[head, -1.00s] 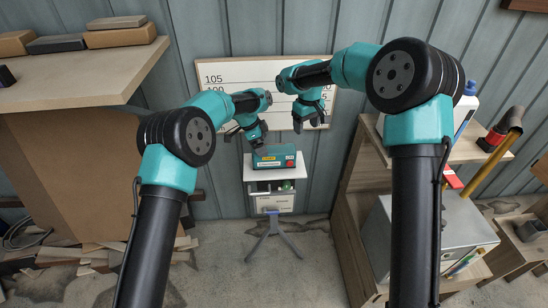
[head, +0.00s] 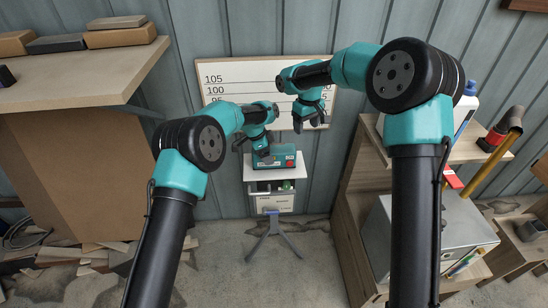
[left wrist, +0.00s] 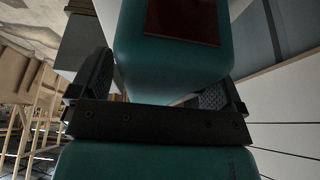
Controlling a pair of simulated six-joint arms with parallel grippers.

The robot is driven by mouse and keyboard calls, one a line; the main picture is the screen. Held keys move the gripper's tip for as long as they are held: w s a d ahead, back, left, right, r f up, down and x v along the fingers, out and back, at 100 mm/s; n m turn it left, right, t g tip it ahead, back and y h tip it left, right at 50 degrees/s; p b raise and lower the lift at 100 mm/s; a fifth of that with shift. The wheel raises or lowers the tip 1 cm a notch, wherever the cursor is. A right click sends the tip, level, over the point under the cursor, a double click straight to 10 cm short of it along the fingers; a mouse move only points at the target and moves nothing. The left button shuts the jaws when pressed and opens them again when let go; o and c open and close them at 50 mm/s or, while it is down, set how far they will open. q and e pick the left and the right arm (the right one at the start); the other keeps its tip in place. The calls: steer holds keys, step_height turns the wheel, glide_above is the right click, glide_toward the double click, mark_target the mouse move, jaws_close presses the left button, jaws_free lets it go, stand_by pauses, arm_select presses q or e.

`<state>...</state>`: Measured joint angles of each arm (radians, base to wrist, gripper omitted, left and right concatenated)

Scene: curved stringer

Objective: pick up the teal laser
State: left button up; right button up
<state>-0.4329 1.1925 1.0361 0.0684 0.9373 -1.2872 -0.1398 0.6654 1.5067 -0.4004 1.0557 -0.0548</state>
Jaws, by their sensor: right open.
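The teal laser (head: 288,161), a box with a red spot on its front, sits on the white top of a small stand. My left gripper (head: 262,158) is at its left part and hides some of it. In the left wrist view the laser's teal body (left wrist: 172,72) with a dark red panel lies between the fingers of my left gripper (left wrist: 155,92). These fingers are spread, with a gap beside the left one; whether the right one touches is unclear. My right gripper (head: 310,122) is open and empty, above and right of the laser.
The white stand (head: 282,200) has shelves below and tripod legs. A measuring board (head: 235,78) hangs on the wall behind. A wooden workbench (head: 75,75) is at the left; wooden shelving with a metal box (head: 440,235) is at the right.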

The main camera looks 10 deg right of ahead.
arm_select(q)
steer(key=c, duration=1.3)
steer(key=shift+r, duration=5.05)
steer(key=shift+f, duration=0.1)
steer(key=shift+f, duration=4.3)
steer(key=shift+f, duration=0.55)
arm_select(e)
jaws_close()
